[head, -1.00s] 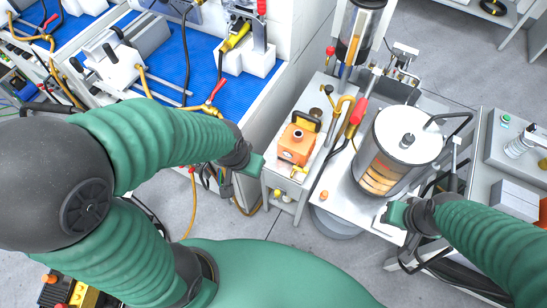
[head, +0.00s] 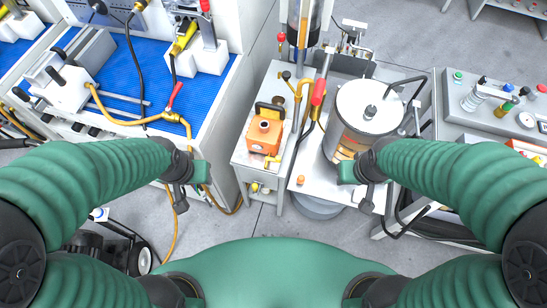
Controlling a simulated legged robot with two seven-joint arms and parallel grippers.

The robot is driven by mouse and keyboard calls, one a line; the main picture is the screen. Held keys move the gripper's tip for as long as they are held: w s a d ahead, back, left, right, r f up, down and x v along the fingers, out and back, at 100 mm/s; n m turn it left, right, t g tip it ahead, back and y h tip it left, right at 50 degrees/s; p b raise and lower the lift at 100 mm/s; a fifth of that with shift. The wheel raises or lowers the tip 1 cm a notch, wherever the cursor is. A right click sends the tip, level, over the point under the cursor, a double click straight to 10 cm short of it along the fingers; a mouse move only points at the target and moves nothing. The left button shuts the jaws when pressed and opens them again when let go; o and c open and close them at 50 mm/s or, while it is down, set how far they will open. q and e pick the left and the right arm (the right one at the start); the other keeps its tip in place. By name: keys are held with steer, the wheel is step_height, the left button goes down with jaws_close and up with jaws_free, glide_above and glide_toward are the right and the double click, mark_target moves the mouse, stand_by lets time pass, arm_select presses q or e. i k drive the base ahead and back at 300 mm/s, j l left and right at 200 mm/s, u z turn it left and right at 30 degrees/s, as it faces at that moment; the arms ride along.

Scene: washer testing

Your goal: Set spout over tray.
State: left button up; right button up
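A curved brass pipe (head: 302,90), which may be the spout, rises beside a red-handled lever (head: 318,92) at the work stand. I cannot tell for certain which part is the spout. A pale metal tray-like top (head: 312,178) lies under a silver-lidded drum (head: 368,108); whether this is the tray is unclear. My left gripper (head: 190,183) hangs near the blue bench's front right corner, apart from the pipe. My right gripper (head: 358,185) overlaps the drum's lower front and the metal top's edge; contact is unclear. No held object shows in either gripper, and their finger gaps are unclear.
An orange device (head: 265,132) sits on the narrow cabinet left of the drum. A blue-topped bench (head: 200,97) with hoses and fixtures stands at left. A grey control panel (head: 490,112) is at right. Bare floor (head: 270,222) shows between the bench and the stand.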

mark_target(285, 75)
steer(key=i+l+u, duration=0.1)
steer(key=u, duration=0.25)
steer(key=i+l+u, duration=0.1)
steer(key=u, duration=0.3)
steer(key=l+u, duration=0.35)
steer(key=i+j, duration=0.05)
